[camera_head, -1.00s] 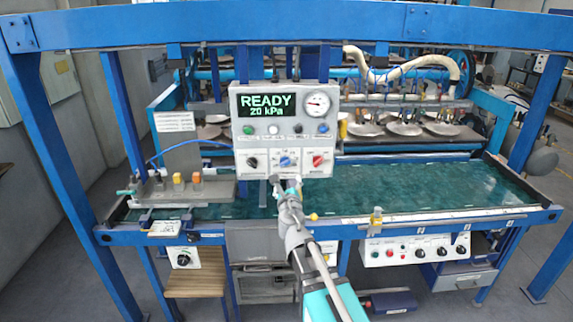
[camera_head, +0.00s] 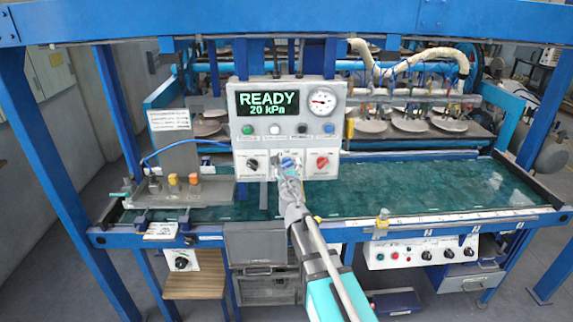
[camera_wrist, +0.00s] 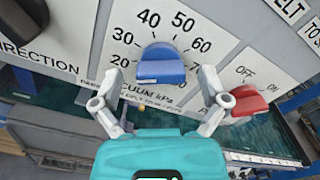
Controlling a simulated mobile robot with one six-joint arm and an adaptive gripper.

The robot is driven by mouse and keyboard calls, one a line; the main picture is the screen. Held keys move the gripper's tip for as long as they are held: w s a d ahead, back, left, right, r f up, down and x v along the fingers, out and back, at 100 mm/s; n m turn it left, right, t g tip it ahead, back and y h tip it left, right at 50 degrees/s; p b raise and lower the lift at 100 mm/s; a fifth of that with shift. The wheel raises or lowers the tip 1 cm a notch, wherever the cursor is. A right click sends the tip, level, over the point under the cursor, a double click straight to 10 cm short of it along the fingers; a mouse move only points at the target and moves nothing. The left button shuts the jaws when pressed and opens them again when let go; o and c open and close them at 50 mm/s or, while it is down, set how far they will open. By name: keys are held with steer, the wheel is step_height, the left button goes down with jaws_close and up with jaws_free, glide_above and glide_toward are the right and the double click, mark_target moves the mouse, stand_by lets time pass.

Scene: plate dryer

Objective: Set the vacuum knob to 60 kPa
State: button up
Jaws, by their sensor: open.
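The blue vacuum knob (camera_wrist: 161,66) sits on a white dial plate marked 20 to 70, with "VACUUM kPa" below it. In the head view the knob (camera_head: 288,161) is the middle of three on the grey control box (camera_head: 240,136). The display (camera_head: 268,104) reads "READY 20 kPa". My gripper (camera_wrist: 155,82) is open, with one finger on each side of the knob's lower part in the wrist view. I cannot tell whether the fingers touch it. In the head view my gripper (camera_head: 287,171) is in front of the knob and partly hides it.
A black direction knob (camera_wrist: 24,16) is to the left and a red OFF/ON knob (camera_wrist: 246,100) is close to the right finger. Several buttons (camera_head: 275,129) and a round gauge (camera_head: 322,101) are above. The green belt (camera_head: 420,187) lies behind and below the box.

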steer(key=shift+w, duration=0.2)
steer(key=shift+c, duration=0.2)
steer(key=c, duration=1.1)
